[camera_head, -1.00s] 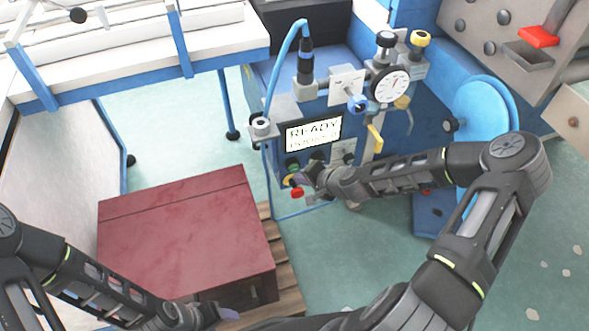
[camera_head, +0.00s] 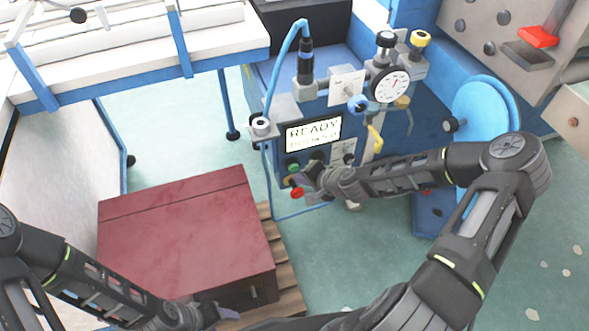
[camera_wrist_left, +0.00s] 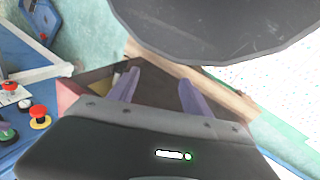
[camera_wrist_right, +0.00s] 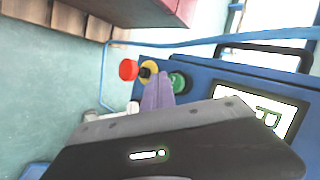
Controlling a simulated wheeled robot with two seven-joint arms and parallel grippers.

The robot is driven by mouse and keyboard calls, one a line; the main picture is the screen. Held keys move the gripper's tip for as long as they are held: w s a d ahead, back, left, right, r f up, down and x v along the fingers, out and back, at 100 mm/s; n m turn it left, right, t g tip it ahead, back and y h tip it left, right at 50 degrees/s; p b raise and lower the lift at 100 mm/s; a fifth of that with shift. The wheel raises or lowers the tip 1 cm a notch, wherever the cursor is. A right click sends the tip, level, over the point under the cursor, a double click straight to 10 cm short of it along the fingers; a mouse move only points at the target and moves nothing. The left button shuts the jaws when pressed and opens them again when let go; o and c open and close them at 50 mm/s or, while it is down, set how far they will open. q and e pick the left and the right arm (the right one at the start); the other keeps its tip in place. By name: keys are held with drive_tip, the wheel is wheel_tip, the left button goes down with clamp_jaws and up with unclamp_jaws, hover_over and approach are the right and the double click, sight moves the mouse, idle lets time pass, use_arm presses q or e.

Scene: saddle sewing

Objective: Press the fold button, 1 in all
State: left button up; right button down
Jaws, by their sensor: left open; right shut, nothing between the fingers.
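The blue machine's control panel has a display (camera_head: 313,132) reading READY; its smaller second line is unclear. No fold label is legible. My right gripper (camera_head: 305,178) is shut and empty just beside these buttons.
A dark red box (camera_head: 185,235) stands on a wooden pallet (camera_head: 290,285) left of the machine. A white-topped blue-framed table (camera_head: 215,40) is behind it. A blue wheel (camera_head: 480,110) is at right.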

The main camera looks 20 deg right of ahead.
drive_tip(key=shift+w, duration=0.1)
idle(0.6)
drive_tip(key=shift+w, duration=0.3)
